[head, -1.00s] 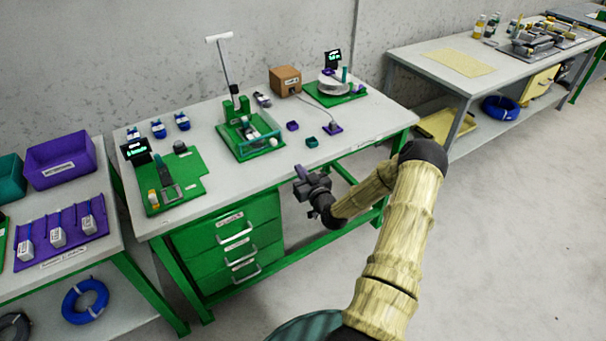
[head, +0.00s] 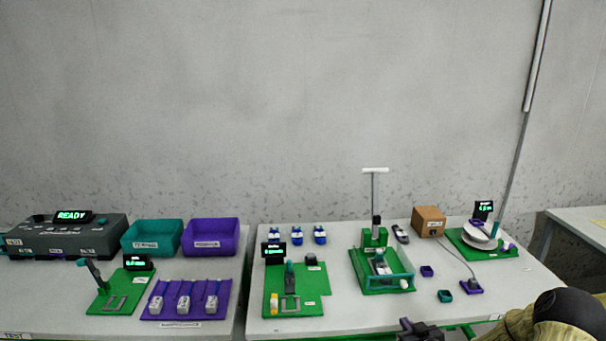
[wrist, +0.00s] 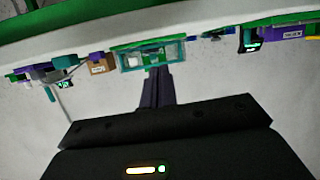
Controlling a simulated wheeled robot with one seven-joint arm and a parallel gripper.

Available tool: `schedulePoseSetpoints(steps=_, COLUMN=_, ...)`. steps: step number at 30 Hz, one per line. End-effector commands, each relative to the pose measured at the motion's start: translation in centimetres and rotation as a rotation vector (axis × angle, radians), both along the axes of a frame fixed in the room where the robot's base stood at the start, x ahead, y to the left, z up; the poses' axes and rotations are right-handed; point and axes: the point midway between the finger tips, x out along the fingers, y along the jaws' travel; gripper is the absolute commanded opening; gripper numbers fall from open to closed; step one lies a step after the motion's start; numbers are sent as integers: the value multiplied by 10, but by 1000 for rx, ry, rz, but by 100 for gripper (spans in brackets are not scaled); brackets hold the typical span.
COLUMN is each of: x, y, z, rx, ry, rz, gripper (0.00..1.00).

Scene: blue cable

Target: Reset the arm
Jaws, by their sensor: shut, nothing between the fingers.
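My gripper (head: 416,328) shows only in part at the bottom edge of the head view, in front of the green-framed workbench (head: 345,325). My bamboo-textured arm with a black joint is at the lower right. In the wrist view my gripper (wrist: 157,88) has its dark fingers together, with nothing between them. The bench with the green press fixture (wrist: 150,55) appears upside down beyond the fingers. The gripper appears apart from everything on the bench.
On the bench are a green press fixture (head: 384,283), a cardboard box (head: 429,221) and a turntable station (head: 482,236). The left table holds teal (head: 152,238) and purple (head: 211,237) bins, and a grey READY unit (head: 65,240).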

Motion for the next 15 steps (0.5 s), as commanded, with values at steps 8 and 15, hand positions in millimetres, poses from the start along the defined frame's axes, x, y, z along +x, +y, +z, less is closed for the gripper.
schedulePoseSetpoints(steps=8, x=-32, y=57, z=47, rx=-100, ry=338, rz=86, gripper=0)
schedulePoseSetpoints(steps=15, x=-82, y=87, z=96, rx=-155, ry=584, rz=52, gripper=0)
